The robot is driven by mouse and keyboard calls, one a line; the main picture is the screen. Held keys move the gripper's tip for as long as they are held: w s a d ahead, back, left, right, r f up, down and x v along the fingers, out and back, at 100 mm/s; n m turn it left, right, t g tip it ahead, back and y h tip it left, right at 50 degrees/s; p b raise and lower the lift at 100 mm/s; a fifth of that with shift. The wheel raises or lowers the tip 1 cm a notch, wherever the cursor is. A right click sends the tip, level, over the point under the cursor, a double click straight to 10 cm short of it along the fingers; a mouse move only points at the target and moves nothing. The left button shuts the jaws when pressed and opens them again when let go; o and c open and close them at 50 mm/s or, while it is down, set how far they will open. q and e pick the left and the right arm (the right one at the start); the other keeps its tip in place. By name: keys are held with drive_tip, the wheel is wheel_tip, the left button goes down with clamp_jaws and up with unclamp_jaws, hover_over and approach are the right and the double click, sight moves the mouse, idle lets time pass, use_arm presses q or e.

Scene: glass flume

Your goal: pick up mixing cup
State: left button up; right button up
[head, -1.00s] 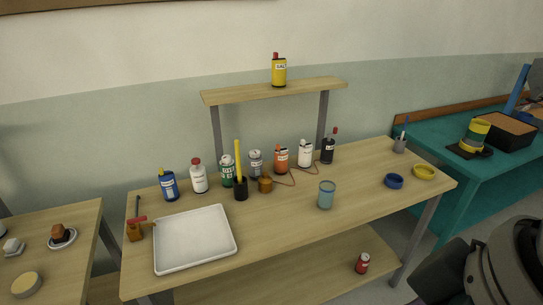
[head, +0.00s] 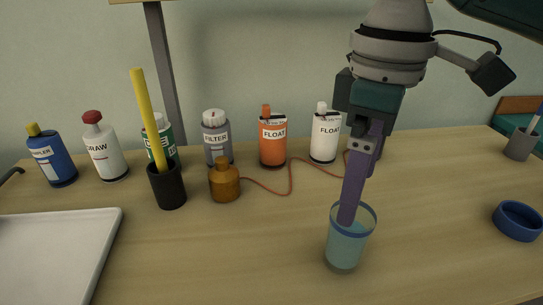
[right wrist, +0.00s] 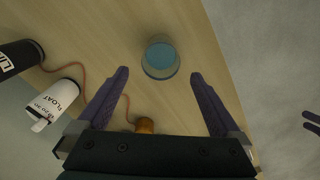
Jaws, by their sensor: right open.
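The mixing cup appears to be the clear bluish cup (head: 345,246), upright on the wooden table with blue content. In the head view my right gripper (head: 350,215) points down at it from above, and its purple fingers overlap the cup's rim. In the right wrist view the open fingers (right wrist: 160,74) are apart and empty, with the cup (right wrist: 160,58) just beyond their tips, in line with the gap.
A white FLOAT bottle (head: 325,135), an orange FLOAT bottle (head: 273,140) and a brown jar (head: 224,182) with a reddish cord stand behind and left. A black holder (head: 167,188) has a yellow stick. A blue ring (head: 517,221) lies right. A white tray (head: 105,235) lies left.

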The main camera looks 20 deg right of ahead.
sight(351, 228)
drive_tip(key=f, duration=0.2)
drive_tip(key=f+b, duration=0.1)
drive_tip(key=f, duration=0.5)
drive_tip(key=shift+s+f, duration=0.25)
drive_tip(key=shift+d, duration=0.1)
drive_tip(key=shift+c, duration=0.2)
drive_tip(key=c, duration=1.5)
drive_tip(key=shift+r, duration=0.15)
